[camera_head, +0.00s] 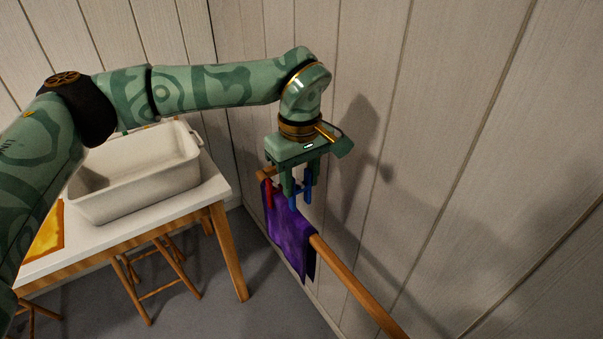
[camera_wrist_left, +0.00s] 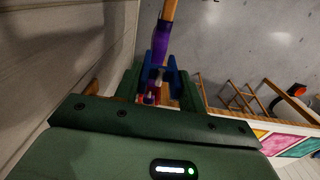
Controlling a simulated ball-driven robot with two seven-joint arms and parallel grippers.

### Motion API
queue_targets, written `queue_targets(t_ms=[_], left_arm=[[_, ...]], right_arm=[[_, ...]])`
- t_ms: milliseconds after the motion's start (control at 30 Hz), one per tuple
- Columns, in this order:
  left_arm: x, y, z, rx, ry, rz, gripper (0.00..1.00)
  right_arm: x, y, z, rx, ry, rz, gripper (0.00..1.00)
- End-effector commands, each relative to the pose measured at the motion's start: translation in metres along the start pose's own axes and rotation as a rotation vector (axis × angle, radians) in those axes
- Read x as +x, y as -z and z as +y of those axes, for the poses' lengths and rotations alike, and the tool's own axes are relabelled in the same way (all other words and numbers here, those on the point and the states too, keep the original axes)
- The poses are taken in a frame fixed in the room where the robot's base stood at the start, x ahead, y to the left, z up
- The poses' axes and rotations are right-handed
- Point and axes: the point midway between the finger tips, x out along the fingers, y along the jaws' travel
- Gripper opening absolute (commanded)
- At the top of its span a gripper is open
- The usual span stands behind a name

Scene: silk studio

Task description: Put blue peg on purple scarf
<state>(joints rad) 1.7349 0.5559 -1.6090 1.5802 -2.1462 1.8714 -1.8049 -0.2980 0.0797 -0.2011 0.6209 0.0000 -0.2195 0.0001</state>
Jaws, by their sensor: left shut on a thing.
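The purple scarf (camera_head: 289,240) hangs over a wooden rail (camera_head: 350,279) along the wall. My left gripper (camera_head: 299,192) points down just above the scarf and the rail, shut on the blue peg (camera_head: 294,201). In the left wrist view the blue peg (camera_wrist_left: 160,75) shows between the fingers, with the purple scarf (camera_wrist_left: 158,48) and rail behind it. A red peg (camera_head: 269,193) sits at the scarf's far left end. I cannot tell whether the blue peg touches the scarf. My right gripper is not in view.
A white basin (camera_head: 140,178) stands on a white table (camera_head: 200,192) at the left, with an orange-yellow cloth (camera_head: 48,232) beside it. A wooden stool (camera_head: 150,270) is under the table. The panelled wall (camera_head: 450,130) is close behind the rail.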

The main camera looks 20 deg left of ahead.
Motion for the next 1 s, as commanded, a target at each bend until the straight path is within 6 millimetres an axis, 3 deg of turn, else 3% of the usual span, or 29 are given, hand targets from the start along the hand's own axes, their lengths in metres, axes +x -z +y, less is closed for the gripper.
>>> queue_targets(t_ms=[600, 1000], left_arm=[[0.050, 0.001, 0.000, -0.001, 0.002, -0.002, 0.19], [0.071, 0.000, 0.000, 0.000, 0.000, 0.001, 0.19]], right_arm=[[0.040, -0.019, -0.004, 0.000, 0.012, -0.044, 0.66], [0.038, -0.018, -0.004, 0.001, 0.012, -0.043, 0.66]])
